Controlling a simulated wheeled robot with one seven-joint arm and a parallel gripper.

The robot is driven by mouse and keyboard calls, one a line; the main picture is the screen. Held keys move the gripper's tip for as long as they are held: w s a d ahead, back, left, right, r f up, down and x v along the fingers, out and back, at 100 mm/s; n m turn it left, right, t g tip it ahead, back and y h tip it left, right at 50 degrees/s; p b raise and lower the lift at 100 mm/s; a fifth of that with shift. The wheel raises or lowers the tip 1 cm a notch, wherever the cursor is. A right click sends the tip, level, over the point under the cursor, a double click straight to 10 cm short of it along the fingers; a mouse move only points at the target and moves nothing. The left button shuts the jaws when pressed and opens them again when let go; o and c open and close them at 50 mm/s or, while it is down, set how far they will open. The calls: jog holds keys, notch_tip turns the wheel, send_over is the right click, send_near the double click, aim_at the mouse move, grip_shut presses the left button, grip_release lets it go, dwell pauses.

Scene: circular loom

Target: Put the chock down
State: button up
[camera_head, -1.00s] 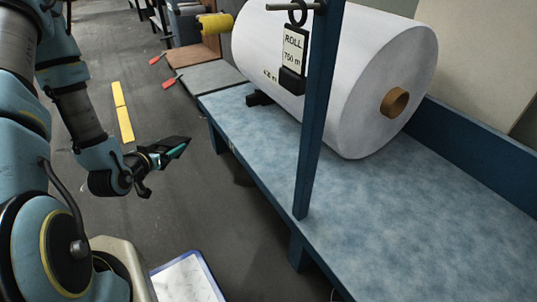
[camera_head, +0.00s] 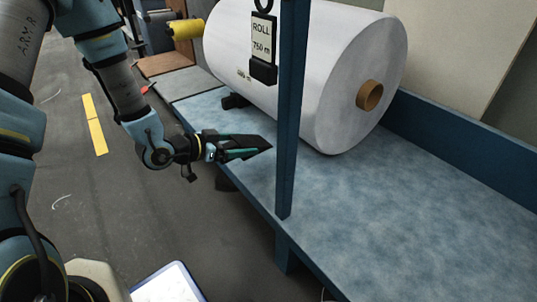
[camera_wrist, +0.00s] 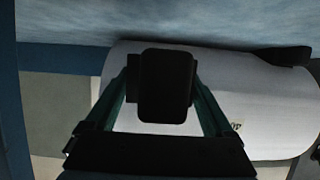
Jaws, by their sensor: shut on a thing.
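My gripper (camera_head: 236,153) is shut on a black wedge-shaped chock (camera_head: 252,142), holding it at the near left edge of the blue table (camera_head: 390,225), left of the blue post. In the wrist view the chock (camera_wrist: 165,85) is a dark block between the two teal fingers. It looks held above the tabletop; the height of any gap cannot be told. The big white roll (camera_head: 300,70) lies on the table behind. A second dark chock (camera_head: 235,101) sits against the roll's lower left side, and also shows in the wrist view (camera_wrist: 280,56).
A blue post (camera_head: 290,120) stands at the table's near edge, just right of the chock. A tag reading "ROLL 750 m" (camera_head: 262,38) hangs beside it. The tabletop right of the post is bare. A blue wall (camera_head: 450,150) bounds the far side.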

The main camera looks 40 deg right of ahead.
jog(key=b, duration=0.2)
send_over(268, 158)
jog(key=shift+a+f+b, duration=0.1)
jog(key=shift+f+b, duration=0.4)
jog(key=shift+f, duration=0.45)
notch_tip(268, 158, down, 5)
jog(key=b, duration=0.2)
jog(key=shift+s+r+b, duration=0.1)
jog(key=shift+b, duration=0.2)
jog(key=shift+f+b, duration=0.3)
jog(key=shift+b, duration=0.05)
jog(key=shift+d+r, duration=0.15)
jog(key=shift+d, duration=0.05)
jog(key=o, duration=1.5)
